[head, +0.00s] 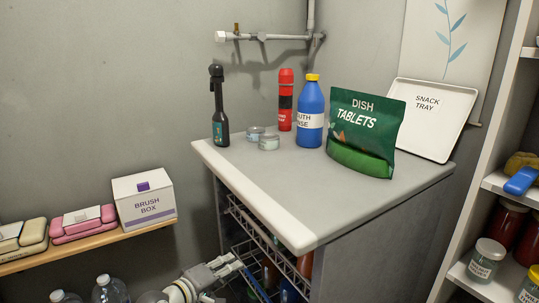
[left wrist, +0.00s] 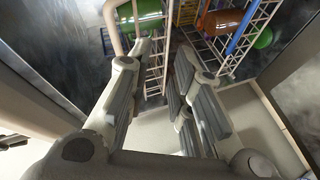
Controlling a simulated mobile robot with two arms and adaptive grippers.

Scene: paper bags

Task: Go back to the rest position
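My left gripper (head: 228,267) is low in the head view, in front of the open wire-basket side of the grey-topped cabinet (head: 300,190) and below its top. In the left wrist view its two fingers (left wrist: 165,65) stand apart with a gap between them, and nothing is held there. Beyond the fingers are the white wire baskets (left wrist: 205,45), with a green item (left wrist: 140,14) and an orange-brown item (left wrist: 222,22) in them. Whether the fingers touch the wire is hard to tell. My right gripper is not in view.
A wooden shelf (head: 95,240) is left; a shelf unit with jars (head: 487,258) stands right.

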